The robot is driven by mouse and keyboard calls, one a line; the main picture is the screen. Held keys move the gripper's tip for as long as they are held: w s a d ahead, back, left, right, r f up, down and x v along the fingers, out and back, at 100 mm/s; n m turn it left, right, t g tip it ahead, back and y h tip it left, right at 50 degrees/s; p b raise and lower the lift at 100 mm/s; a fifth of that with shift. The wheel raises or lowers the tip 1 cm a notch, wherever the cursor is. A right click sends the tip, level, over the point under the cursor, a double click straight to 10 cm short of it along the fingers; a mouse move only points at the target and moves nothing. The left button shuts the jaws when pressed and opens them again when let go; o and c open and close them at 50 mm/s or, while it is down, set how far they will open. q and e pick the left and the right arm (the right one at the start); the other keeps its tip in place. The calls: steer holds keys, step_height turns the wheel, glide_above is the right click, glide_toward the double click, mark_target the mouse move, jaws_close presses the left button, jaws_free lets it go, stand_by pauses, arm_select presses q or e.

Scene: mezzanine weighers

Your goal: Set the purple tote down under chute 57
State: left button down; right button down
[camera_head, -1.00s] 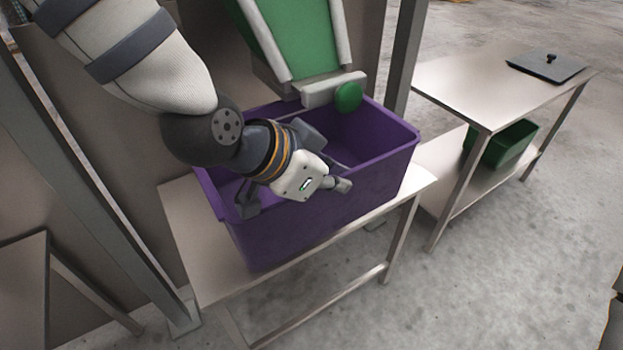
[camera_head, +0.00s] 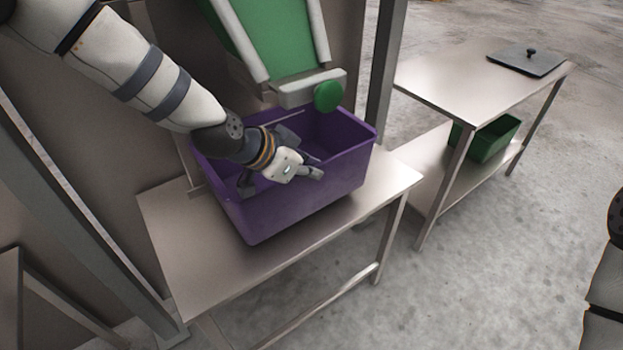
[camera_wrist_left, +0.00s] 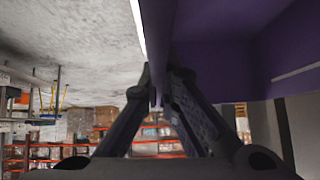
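The purple tote (camera_head: 318,188) is upright over the steel bench (camera_head: 190,262), below the mouth of a green chute (camera_head: 268,36). The chute's lip hangs over the tote's back side. I cannot tell whether the tote's base touches the bench. No chute number is readable. My left gripper (camera_head: 292,172) is at the tote's near wall. In the left wrist view its two fingers (camera_wrist_left: 157,88) stand on either side of the purple wall and pinch it. My right gripper is out of view; only part of my right arm shows at the right edge.
A green disc (camera_head: 328,96) sits on the chute's lip. A second steel table (camera_head: 440,82) at the right carries a dark lid (camera_head: 527,60), with a green crate (camera_head: 491,139) on its lower shelf. Steel posts flank the chute. Bare bench shows in front of the tote.

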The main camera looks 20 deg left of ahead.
arm_select(q)
steer(key=shift+w+f, duration=0.2)
steer(key=shift+w, duration=0.05)
steer(key=shift+w+a+f+b, duration=0.15)
steer(key=shift+f+b, duration=0.15)
steer(key=shift+f, duration=1.25)
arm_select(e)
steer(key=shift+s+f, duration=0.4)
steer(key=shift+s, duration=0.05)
arm_select(q)
steer(key=shift+f, duration=0.1)
steer(key=c, duration=1.8)
jaws_free()
steer(key=shift+f, duration=0.1)
